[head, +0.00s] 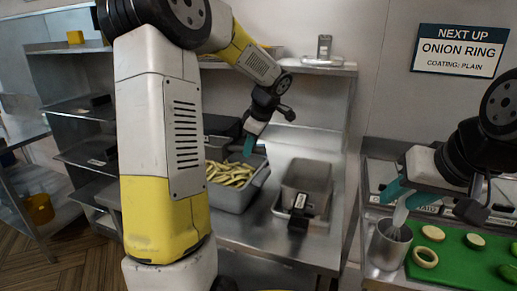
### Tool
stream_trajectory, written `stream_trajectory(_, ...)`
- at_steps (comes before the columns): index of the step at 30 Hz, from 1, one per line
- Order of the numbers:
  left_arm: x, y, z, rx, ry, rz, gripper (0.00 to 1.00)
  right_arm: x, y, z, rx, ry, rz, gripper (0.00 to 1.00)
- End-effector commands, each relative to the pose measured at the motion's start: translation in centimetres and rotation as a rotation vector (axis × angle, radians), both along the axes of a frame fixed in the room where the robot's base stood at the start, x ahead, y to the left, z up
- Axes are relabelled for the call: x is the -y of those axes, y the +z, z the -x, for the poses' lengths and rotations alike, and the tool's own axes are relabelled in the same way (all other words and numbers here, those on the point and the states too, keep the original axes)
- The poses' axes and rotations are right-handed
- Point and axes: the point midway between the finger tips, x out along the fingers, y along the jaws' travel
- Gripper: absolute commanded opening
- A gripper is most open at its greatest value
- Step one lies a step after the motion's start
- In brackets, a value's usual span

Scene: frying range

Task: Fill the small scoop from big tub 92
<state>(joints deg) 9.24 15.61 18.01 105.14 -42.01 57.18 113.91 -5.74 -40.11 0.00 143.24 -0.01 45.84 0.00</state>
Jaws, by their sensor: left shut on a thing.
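A grey tub (258,187) of pale yellow fry-like strips (230,173) stands on the steel counter in the head view. A second grey tub (325,178) stands right of it, with a black piece with a pale label (299,211) at its front. No number 92 is readable. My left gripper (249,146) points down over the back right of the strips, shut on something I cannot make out. No small scoop is clearly visible. My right gripper (397,190) is above a metal cup (387,247) at the right; its finger gap is unclear.
A pale-handled utensil (400,214) stands in the metal cup. A green board (455,262) with several cut slices lies beside it. A shelf above the tubs holds a metal container (323,48). Steel shelving (70,75) is at the left. A wall sign (459,51) reads onion ring.

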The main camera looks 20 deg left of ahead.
Motion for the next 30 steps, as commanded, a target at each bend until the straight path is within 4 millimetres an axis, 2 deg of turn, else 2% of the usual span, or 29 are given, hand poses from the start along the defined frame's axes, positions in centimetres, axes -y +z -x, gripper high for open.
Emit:
stream_trajectory(15, 2.8, 1.0, 0.4, 0.015, -0.001, -0.101, 0.00, 0.0, 0.0, 0.0, 0.000, 0.000, 0.000, 0.36)
stream_trajectory(30, 3.0, 1.1, 0.5, 0.018, 0.000, -0.112, 0.00, 0.0, 0.0, 0.0, 0.000, 0.000, 0.000, 0.36)
